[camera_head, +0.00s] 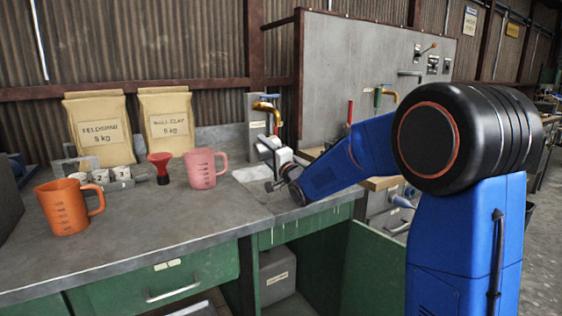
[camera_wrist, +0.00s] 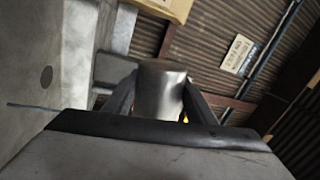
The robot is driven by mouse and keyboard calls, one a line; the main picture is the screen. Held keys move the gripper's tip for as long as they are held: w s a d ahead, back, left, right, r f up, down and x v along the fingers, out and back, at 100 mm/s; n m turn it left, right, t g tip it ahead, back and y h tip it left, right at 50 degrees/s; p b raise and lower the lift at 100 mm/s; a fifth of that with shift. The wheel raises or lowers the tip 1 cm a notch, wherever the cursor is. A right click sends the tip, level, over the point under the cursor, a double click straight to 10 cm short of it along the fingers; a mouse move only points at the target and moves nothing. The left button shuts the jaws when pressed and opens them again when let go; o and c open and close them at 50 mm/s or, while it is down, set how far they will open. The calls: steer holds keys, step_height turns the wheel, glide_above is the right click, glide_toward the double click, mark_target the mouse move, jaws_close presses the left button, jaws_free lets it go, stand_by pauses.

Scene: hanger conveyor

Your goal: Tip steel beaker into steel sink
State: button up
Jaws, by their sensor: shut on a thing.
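The steel beaker (camera_wrist: 162,92) is a plain grey metal cylinder held between the two dark fingers of my gripper (camera_wrist: 160,98) in the wrist view. In the head view my gripper (camera_head: 272,158) is at the end of the blue arm, above the steel sink (camera_head: 254,172) set in the worktop. There the beaker is too small and too covered to tell apart clearly. The wrist view is strongly rolled. A grey surface with a dark round spot, perhaps the sink's drain, shows at its left. The inside of the beaker is hidden.
Two paper sacks (camera_head: 100,131) stand behind. A brass tap (camera_head: 265,107) rises behind the sink. The front worktop is clear.

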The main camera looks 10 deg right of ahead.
steer(key=shift+d+f+m+h, duration=0.15)
steer(key=shift+m+h, duration=0.15)
steer(key=shift+m, duration=0.5)
steer(key=shift+m, duration=0.3)
steer(key=shift+w+d+t, duration=0.1)
steer(key=shift+t, duration=0.2)
steer(key=n, duration=0.2)
steer(key=n+y, duration=0.1)
steer(key=n, duration=0.1)
steer(key=a+r+n+g, duration=0.1)
steer(key=shift+n, duration=0.4)
steer(key=n+g, duration=0.1)
steer(key=n, duration=0.2)
steer(key=shift+d+y, duration=0.2)
steer(key=shift+y, duration=0.2)
steer(key=n, duration=0.2)
steer(key=shift+n+g+y, duration=0.3)
steer(key=shift+n, duration=0.1)
